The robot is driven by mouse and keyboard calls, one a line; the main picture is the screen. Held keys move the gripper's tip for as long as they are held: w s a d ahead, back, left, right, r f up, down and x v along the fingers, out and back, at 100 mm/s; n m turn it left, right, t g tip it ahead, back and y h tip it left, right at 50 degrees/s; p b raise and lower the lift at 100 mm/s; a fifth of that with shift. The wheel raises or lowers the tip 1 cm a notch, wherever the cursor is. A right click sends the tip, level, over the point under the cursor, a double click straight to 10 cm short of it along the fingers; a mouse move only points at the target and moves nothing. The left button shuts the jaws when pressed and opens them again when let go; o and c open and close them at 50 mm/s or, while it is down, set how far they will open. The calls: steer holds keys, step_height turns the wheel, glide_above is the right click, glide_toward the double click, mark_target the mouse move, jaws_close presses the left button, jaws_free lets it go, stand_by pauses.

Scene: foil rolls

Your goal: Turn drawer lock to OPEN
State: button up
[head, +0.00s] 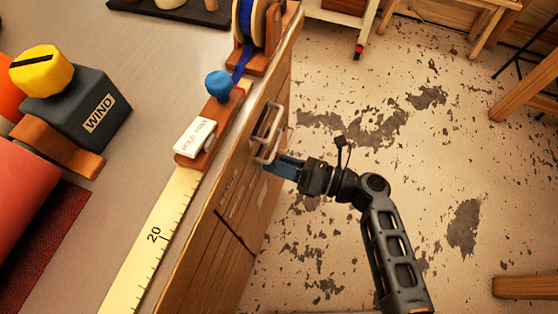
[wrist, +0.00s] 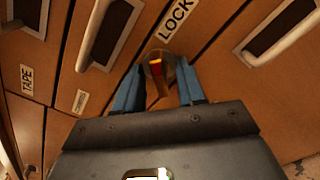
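In the wrist view, the drawer lock (wrist: 157,66) is a small round knob with a red and yellow mark and a brass-coloured part below it. It sits on a brown drawer front under a white "LOCK" label (wrist: 175,19). My gripper (wrist: 158,88) has two blue fingers, one on each side of the lock, with gaps between them and it. It is open and appears empty. In the head view, my gripper (head: 278,166) is at the cabinet front beside a drawer handle (head: 271,136). The lock is hidden there. No OPEN mark is readable.
Metal handles stand out left (wrist: 108,30) and right (wrist: 285,32) of the lock in the wrist view. The bench top (head: 150,60) holds a blue ribbon spool (head: 247,20), a "WIND" box (head: 90,108) and a yellow ruler (head: 150,240). Floor right of the cabinet is mostly clear.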

jaws_close()
steer(key=shift+n, duration=0.3)
steer(key=shift+f+n+b, duration=0.1)
steer(key=shift+n+b, duration=2.95)
steer(key=shift+n, duration=5.55)
jaws_free()
